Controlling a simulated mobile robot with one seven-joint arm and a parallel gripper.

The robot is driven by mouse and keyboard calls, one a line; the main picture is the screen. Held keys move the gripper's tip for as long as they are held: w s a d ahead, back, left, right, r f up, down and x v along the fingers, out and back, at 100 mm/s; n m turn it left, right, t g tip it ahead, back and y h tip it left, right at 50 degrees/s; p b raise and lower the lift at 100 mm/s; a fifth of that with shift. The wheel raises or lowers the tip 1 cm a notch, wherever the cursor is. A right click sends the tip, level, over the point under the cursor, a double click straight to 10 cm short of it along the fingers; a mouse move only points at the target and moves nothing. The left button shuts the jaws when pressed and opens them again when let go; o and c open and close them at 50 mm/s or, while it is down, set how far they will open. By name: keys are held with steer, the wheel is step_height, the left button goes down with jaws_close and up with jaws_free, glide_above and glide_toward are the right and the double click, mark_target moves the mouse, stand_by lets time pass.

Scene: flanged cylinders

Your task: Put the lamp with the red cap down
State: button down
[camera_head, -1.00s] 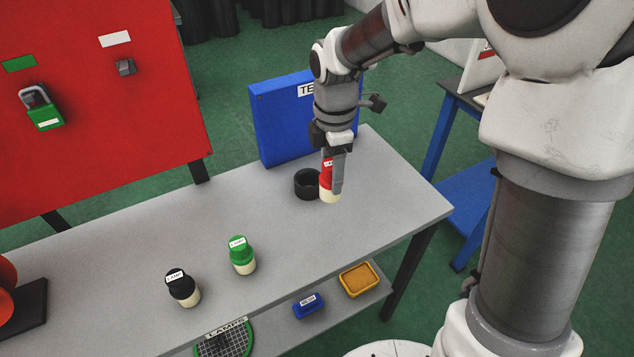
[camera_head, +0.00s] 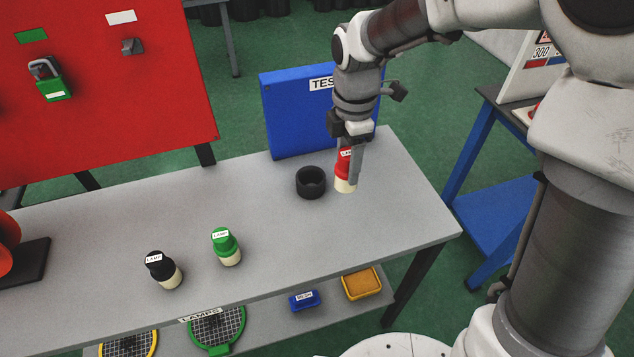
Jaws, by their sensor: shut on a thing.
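The lamp with the red cap (camera_head: 344,168) has a cream lower body and a white label. My gripper (camera_head: 349,168) is shut on it and holds it upright over the right part of the grey table (camera_head: 270,240). I cannot tell whether its base touches the tabletop. A black ring-shaped holder (camera_head: 311,182) stands just to the left of the lamp, apart from it and empty.
A blue panel (camera_head: 290,118) stands behind the lamp. A red board (camera_head: 100,90) with a green padlock (camera_head: 52,86) rises at the back left. A lower shelf holds a blue box (camera_head: 304,300) and a yellow tray (camera_head: 362,284). The table right of the lamp is clear.

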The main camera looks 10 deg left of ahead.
steer(key=shift+w+a+f, duration=1.35)
steer(key=shift+a+f, duration=0.05)
steer(key=shift+f, duration=0.45)
steer(key=shift+w+a+f, duration=1.3)
steer(key=shift+a+f, duration=0.15)
steer(key=shift+f, duration=0.35)
steer(key=shift+w+a+f, duration=1.35)
steer(key=shift+a+f, duration=0.05)
steer(key=shift+f, duration=0.45)
steer(key=shift+f, duration=0.2)
steer(key=shift+c, duration=0.9)
jaws_free()
